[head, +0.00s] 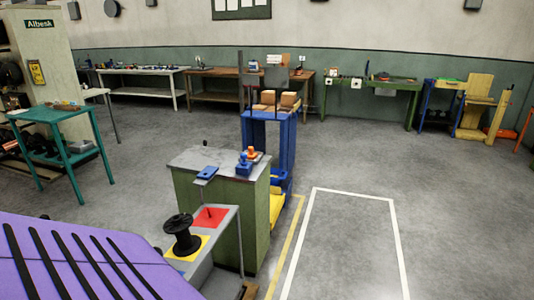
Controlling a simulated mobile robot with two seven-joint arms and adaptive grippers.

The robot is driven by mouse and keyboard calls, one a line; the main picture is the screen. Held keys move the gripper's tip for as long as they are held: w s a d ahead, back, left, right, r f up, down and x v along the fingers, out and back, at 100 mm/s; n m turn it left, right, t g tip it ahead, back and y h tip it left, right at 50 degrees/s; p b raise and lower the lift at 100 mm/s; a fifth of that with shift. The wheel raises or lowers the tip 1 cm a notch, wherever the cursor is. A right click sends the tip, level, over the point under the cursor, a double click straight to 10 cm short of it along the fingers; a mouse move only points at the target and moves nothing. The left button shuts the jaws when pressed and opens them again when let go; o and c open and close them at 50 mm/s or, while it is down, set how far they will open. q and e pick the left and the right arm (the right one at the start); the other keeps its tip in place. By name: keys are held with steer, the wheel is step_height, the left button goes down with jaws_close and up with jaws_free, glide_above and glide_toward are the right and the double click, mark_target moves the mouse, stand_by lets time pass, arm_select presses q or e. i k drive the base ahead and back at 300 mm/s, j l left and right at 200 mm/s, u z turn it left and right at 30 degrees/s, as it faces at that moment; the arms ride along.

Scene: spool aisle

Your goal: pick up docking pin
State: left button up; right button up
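I cannot tell for sure which thing is the docking pin. A small dark upright pin (209,213) stands on a red square (217,221) on a low grey bench (219,243). A black spool (181,235) stands upright on a yellow square (197,250) on the same bench, left of the red square. Another small dark upright piece (205,143) shows at the back edge of the green cabinet's (190,158) grey top. Neither of my grippers is in view.
Blue and orange pieces (244,166) and a blue flat piece (207,173) lie on the cabinet. A blue stand (287,150) is behind it. A teal table (52,114) is left. Open floor (345,240), marked by white lines, lies right. A purple slotted surface (60,250) fills the lower left.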

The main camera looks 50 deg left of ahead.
mark_target(243, 156)
steer(key=i+j+u, duration=0.1)
steer(key=i+u, duration=0.55)
steer(key=i, duration=0.25)
steer(key=i+l+u, duration=0.2)
steer(key=i+u, duration=0.15)
steer(key=i, duration=0.05)
